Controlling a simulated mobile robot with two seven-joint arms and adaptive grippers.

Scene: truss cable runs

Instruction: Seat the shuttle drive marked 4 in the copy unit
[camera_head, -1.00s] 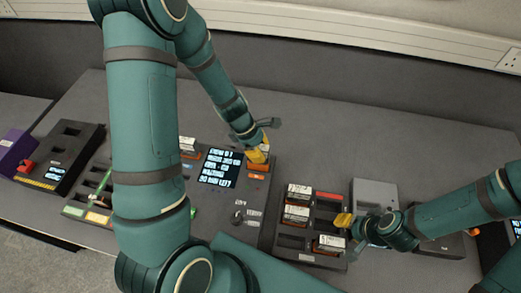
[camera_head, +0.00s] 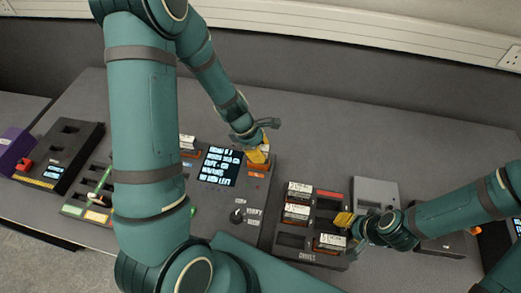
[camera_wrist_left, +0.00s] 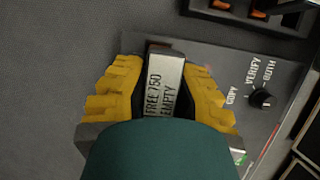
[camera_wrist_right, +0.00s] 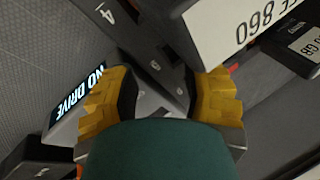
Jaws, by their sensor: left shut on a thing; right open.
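The copy unit (camera_head: 250,190) is a dark console with a lit text screen (camera_head: 220,167) and a knob. My left gripper (camera_head: 258,153) is at its far right bay, shut on a drive (camera_wrist_left: 164,84) whose white label reads "FREE 750" and "EMPTY". The fingers and arm hide how deep the drive sits, and I see no 4 on it. The dark drive rack (camera_head: 307,257) holds several drives with white labels. My right gripper (camera_head: 344,219) is open and empty over the rack's right side. In the right wrist view a 4 (camera_wrist_right: 107,14) is printed on a dark surface.
A grey unit (camera_head: 376,194) stands right of the rack; a "NO DRIVE" screen (camera_wrist_right: 77,90) shows in the right wrist view. A dark device (camera_head: 65,150) and a purple box (camera_head: 17,148) stand at the left. The table behind the units is clear.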

